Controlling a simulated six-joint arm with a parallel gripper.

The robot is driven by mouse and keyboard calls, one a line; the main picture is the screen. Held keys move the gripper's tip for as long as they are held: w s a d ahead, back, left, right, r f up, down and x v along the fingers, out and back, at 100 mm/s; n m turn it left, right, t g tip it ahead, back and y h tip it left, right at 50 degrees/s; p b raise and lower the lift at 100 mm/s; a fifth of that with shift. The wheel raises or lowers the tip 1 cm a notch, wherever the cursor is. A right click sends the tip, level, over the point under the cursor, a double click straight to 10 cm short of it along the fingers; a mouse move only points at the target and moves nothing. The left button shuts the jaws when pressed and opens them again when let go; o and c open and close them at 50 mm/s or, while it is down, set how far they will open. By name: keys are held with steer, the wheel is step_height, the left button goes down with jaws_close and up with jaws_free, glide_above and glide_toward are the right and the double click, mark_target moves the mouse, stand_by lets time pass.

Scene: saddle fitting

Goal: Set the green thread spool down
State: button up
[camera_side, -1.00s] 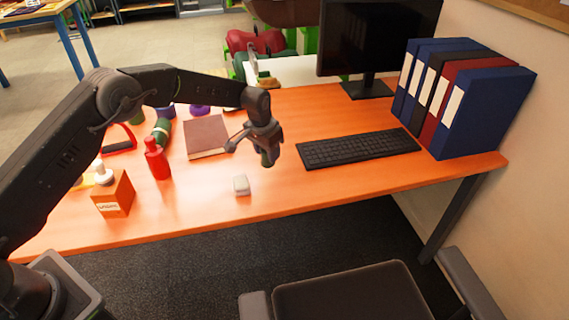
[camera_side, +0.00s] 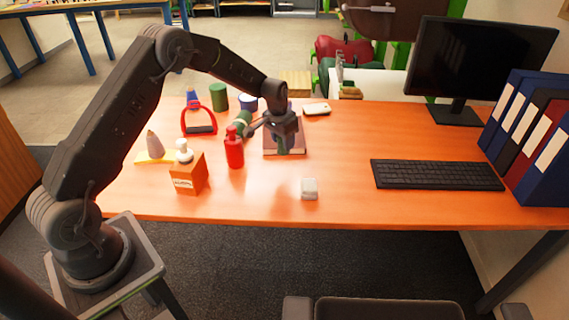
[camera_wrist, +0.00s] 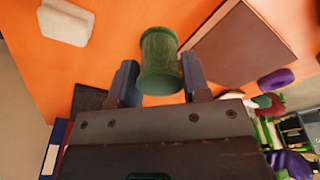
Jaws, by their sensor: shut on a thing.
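My gripper (camera_wrist: 160,83) is shut on the green thread spool (camera_wrist: 160,52), which sits between the two fingers in the wrist view. In the side view my gripper (camera_side: 283,145) hangs in front of the brown flat pad (camera_side: 285,150), and the dark spool between its fingers is hard to make out. In the wrist view the pad (camera_wrist: 238,45) lies beside the spool, with bare orange table beneath and around it. The spool appears above the table; the exact gap cannot be told.
A red bottle (camera_side: 234,150) and a green-and-dark roll (camera_side: 243,122) stand left of the gripper. A red stirrup (camera_side: 198,122) and an orange box (camera_side: 188,175) are further left. The keyboard (camera_side: 437,174) is right; table between is clear.

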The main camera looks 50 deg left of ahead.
step_height(320, 180, down, 7)
steer(key=shift+f, duration=0.15)
steer(key=shift+f, duration=0.1)
stand_by(0.3)
steer(key=o, duration=0.9)
